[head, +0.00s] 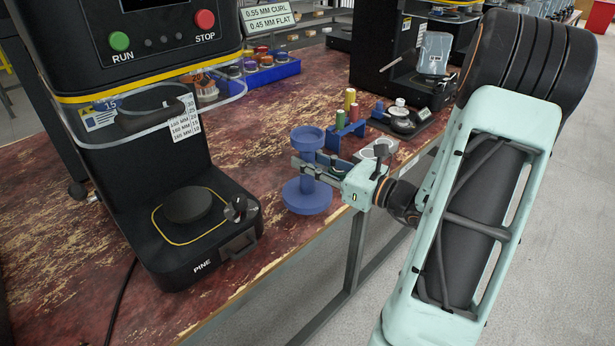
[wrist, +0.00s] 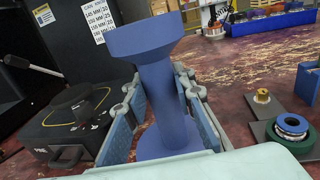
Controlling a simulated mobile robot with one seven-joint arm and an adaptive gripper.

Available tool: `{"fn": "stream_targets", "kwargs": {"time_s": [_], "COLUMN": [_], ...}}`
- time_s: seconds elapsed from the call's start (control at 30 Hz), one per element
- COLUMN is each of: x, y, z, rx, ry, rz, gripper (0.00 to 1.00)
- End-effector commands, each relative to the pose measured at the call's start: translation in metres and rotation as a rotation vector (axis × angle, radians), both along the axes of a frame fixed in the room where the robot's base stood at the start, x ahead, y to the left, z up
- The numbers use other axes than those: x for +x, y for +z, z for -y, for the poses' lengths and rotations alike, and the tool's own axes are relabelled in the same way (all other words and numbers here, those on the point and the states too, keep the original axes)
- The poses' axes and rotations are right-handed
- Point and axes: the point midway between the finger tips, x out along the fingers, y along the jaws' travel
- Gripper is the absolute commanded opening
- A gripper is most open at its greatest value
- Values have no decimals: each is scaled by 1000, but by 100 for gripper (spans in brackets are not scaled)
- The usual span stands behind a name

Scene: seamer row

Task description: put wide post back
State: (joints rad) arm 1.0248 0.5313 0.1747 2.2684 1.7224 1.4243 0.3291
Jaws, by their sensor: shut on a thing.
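A blue post (head: 307,165) with a wide flange at its top and a round foot at its bottom is upright near the table's front edge. My gripper (head: 318,172) reaches in from the right and is shut around its narrow stem. In the wrist view the post (wrist: 168,110) stands between the two blue-padded fingers, with its wide flange above them. I cannot tell whether its foot touches the table. A small blue rack (head: 340,136) with green, red and yellow posts stands behind and to the right of my gripper.
A black seamer (head: 190,240) marked PINE stands at the left, with a round plate on its base. A light grey plate (head: 376,150) lies right of the post. A blue bin (head: 272,73) of rolls is behind. Worn red tabletop is bare left of the post.

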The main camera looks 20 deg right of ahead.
Motion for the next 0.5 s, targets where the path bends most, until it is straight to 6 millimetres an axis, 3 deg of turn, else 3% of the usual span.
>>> {"fn": "stream_targets", "kwargs": {"time_s": [0.17,0.3,0.5], "x": [10,8,8], "y": [-15,-38,-40], "z": [1,2,2], "rx": [2,3,-1], "ry": [1,0,0], "rz": [0,-2,2], "gripper": [0,0,0]}}
